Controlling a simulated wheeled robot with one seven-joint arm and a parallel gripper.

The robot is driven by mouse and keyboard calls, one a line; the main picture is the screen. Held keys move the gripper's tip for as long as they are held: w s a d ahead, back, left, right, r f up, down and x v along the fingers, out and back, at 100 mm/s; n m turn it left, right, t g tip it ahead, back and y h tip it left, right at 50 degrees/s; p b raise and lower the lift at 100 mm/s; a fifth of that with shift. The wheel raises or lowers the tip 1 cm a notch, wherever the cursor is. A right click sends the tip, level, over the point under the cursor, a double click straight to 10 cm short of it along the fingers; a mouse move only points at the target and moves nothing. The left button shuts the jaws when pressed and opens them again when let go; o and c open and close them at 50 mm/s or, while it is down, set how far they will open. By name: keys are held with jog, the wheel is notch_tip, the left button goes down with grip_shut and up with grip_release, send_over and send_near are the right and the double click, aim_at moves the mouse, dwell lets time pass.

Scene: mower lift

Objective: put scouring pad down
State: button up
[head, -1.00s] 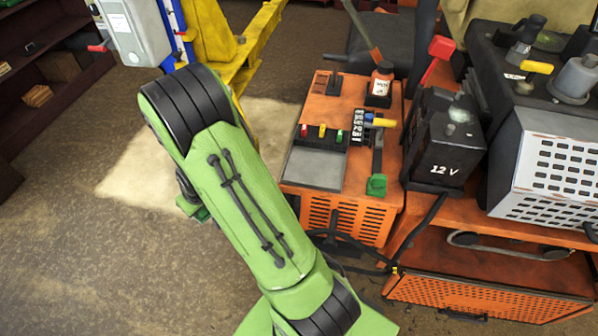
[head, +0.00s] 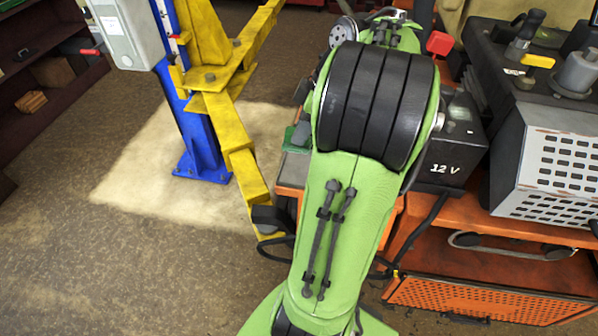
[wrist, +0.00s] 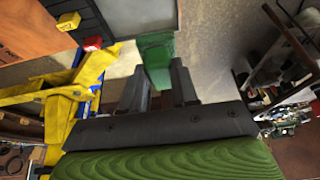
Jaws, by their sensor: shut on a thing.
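The green scouring pad (wrist: 155,58) is between the fingertips of my gripper (wrist: 158,72) in the wrist view. My gripper is shut on it. In the head view a small green part of the pad (head: 289,140) shows left of my arm, by the orange cart's left edge. In the wrist view the pad is just beside the edge of the cart's grey panel (wrist: 142,14). I cannot tell whether it touches anything below. My arm hides most of the cart's top in the head view.
The orange cart (head: 290,178) stands partly behind my arm. A black 12 V battery (head: 447,160) is right of my arm. A yellow lift arm (head: 240,160) and blue post (head: 200,135) stand at left. The floor at left is clear.

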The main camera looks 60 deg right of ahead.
notch_tip(320, 180, down, 10)
jog(key=b, duration=0.3)
jog(key=shift+r+b, duration=0.15)
jog(key=shift+b, duration=0.15)
jog(key=shift+w+r, duration=0.1)
jog(key=o, duration=0.5)
jog(key=shift+f, duration=0.2)
jog(key=o, duration=0.4)
jog(key=shift+o, duration=0.2)
jog(key=shift+r, duration=0.1)
